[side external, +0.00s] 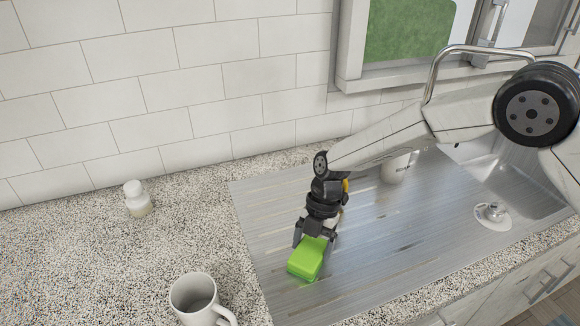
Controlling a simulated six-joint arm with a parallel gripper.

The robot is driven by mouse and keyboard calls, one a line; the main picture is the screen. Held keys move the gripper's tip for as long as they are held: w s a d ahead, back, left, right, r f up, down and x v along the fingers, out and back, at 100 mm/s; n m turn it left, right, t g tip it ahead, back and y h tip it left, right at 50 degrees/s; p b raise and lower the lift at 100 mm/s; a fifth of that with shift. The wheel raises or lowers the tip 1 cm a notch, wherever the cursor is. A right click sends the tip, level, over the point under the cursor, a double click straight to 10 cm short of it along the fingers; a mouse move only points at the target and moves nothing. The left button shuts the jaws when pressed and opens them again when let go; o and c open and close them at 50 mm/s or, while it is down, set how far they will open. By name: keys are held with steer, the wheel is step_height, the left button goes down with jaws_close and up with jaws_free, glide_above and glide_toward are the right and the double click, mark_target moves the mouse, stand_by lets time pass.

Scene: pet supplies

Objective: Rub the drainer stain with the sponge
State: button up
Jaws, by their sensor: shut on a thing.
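A bright green sponge (307,260) is in my gripper (314,240), which is shut on it. The sponge is low over the left part of the ribbed metal drainer (262,215). I cannot tell whether it touches the surface. My gripper points down, with a dark finger on each side of the sponge's upper end. I cannot make out a clear stain; streaky light and dark marks show on the drainer, and the area under the sponge is hidden.
A white mug (198,297) stands on the speckled counter at the front left. A small white jar (138,199) stands further back. A light cup (396,167) is on the drainer behind my arm. The sink basin (513,180) and curved tap (440,62) are at right.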

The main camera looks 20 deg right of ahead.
steer(key=shift+d, duration=1.25)
steer(key=shift+s+a, duration=0.1)
steer(key=shift+s, duration=5.6)
steer(key=shift+w, duration=5.6)
steer(key=shift+w+r, duration=0.1)
steer(key=shift+r, duration=3.95)
